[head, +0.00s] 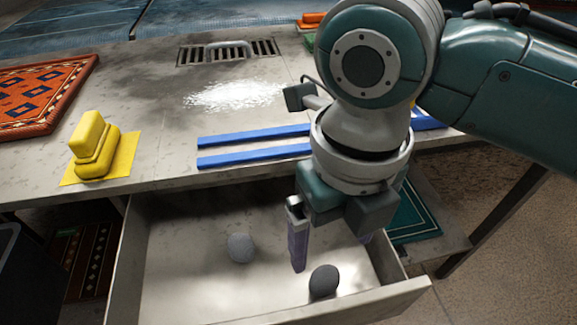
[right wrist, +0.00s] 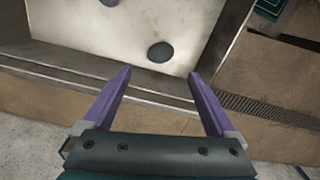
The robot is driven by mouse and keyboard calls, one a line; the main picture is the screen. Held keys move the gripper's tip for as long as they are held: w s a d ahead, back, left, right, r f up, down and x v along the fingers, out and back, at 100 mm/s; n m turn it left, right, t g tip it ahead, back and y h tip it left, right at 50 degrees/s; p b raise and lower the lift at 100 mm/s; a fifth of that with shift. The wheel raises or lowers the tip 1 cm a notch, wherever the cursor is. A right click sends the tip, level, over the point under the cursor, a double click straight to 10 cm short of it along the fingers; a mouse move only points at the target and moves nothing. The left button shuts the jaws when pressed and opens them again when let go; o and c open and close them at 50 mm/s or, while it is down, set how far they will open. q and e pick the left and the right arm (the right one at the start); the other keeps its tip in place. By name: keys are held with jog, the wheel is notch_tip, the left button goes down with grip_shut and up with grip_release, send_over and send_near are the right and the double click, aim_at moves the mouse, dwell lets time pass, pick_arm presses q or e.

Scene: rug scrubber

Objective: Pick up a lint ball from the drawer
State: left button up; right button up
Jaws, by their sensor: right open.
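The open drawer (head: 190,290) under the table holds two lint balls. A light grey lint ball (head: 240,247) lies left of the middle of its floor. A dark grey lint ball (head: 324,281) lies closer to the drawer's front and right walls. My right gripper (head: 332,252) points down over the right part of the drawer, its purple fingers apart and empty. In the right wrist view the dark ball (right wrist: 160,52) shows beyond the open fingertips (right wrist: 158,73), between their lines. The other ball (right wrist: 109,2) is cut by the top edge. My left gripper is not in view.
On the table (head: 150,100) are a yellow scrubber (head: 95,150) on a yellow cloth, blue strips (head: 255,143), white powder (head: 232,95), a drain grate (head: 215,52) and an orange rug (head: 40,92). A teal rug (head: 412,215) lies on a shelf right of the drawer.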

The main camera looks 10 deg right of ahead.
send_over(326, 276)
notch_tip(326, 276, down, 4)
jog(key=shift+a+f+b, duration=0.1)
jog(key=shift+f+b, duration=0.15)
jog(key=shift+b, duration=0.2)
notch_tip(326, 276, down, 5)
jog(key=shift+b, duration=0.85)
jog(key=c, duration=1.4)
jog(key=shift+r, duration=0.15)
